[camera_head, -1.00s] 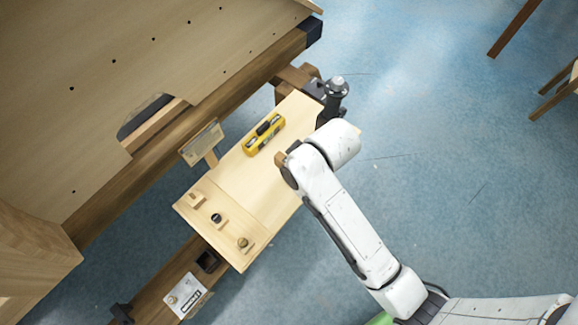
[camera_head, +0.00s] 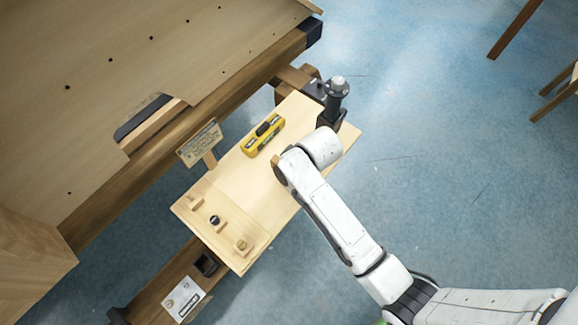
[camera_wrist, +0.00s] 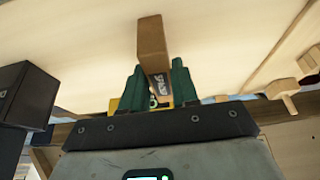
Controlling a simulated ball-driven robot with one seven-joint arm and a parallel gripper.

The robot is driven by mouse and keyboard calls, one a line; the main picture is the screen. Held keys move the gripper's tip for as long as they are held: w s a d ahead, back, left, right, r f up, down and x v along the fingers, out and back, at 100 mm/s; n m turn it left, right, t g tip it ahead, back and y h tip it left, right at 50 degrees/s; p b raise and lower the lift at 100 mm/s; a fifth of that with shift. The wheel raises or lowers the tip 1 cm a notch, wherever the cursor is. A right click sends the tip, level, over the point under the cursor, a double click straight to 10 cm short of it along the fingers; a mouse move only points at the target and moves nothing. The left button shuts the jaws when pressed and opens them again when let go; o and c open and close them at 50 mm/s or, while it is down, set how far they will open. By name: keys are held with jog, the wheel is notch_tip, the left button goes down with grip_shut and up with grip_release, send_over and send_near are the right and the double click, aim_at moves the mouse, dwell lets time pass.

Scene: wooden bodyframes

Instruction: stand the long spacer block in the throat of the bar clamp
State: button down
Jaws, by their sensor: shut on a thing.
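The long spacer block, a brown wooden bar, shows in the wrist view (camera_wrist: 151,42). My gripper (camera_wrist: 155,78) has its green fingers shut on the block's lower part, and the block sticks out beyond the fingertips.
The pale board (camera_head: 228,172) has a clear middle. A yellow tool (camera_head: 262,137) lies near its back edge, beside a small plaque (camera_head: 199,143). Several small pieces sit at its left end, one a wooden block (camera_head: 242,246). A large wooden bench top (camera_head: 110,80) rises behind.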

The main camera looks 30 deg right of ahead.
jog(key=shift+f, duration=0.15)
jog(key=c, duration=0.8)
grip_release()
jog(key=shift+c, duration=0.2)
jog(key=p+v, duration=0.2)
jog(key=v, duration=1)
jog(key=s+d+f+m+g, duration=0.1)
jog(key=s+d+m, duration=0.1)
jog(key=s, duration=0.7)
jog(key=s+d+f+m+g+h, duration=0.1)
jog(key=s+d, duration=0.3)
jog(key=s, duration=0.5)
jog(key=shift+s+f+m+g+h, duration=0.3)
jog(key=shift+m+g, duration=0.2)
jog(key=shift+g, duration=0.1)
